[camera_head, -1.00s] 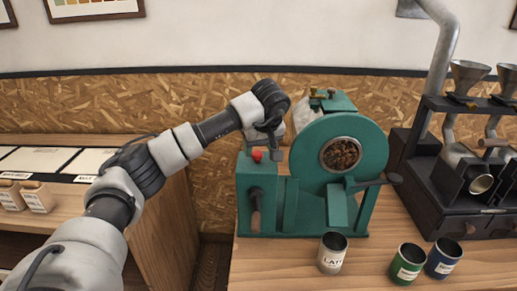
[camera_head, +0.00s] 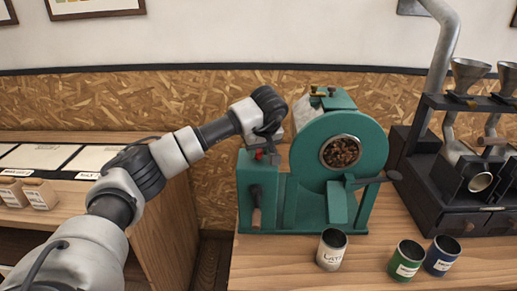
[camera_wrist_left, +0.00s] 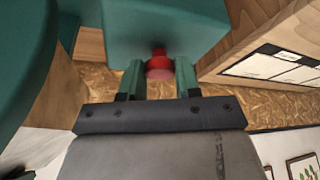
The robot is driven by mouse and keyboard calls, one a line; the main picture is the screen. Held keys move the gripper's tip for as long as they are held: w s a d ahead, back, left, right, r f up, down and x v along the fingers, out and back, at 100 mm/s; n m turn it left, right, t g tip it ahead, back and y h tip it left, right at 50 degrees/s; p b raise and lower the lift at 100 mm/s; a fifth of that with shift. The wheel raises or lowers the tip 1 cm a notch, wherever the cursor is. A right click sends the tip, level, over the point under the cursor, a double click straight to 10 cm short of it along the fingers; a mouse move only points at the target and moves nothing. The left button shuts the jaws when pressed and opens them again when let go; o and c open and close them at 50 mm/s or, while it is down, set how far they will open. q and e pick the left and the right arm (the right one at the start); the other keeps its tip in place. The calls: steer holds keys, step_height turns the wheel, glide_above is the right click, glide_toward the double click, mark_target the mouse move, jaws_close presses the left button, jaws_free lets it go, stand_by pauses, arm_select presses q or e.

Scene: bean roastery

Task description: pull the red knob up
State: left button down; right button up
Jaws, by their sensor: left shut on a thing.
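The red knob (camera_head: 259,154) sits on top of the green box at the left of the green roaster (camera_head: 262,190). My left gripper (camera_head: 266,154) comes down over it and hides most of it in the head view. In the left wrist view the red knob (camera_wrist_left: 159,66) shows between the two fingers of my left gripper (camera_wrist_left: 159,78), which are closed on its sides. The knob's stem meets the green box behind it. My right gripper is not in view.
A lever with a wooden grip (camera_head: 256,214) is on the box's front. A pale can (camera_head: 331,252), a green can (camera_head: 406,262) and a blue can (camera_head: 442,257) stand on the table to the right. A dark machine (camera_head: 450,190) with funnels is at the far right.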

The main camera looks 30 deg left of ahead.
arm_select(q)
steer(key=shift+r+p, duration=1.15)
steer(key=shift+r, duration=0.35)
steer(key=shift+w+f, duration=0.1)
steer(key=c, duration=0.8)
jaws_free()
steer(key=b+v, duration=0.2)
steer(key=v, duration=0.9)
steer(key=shift+a+f, duration=0.1)
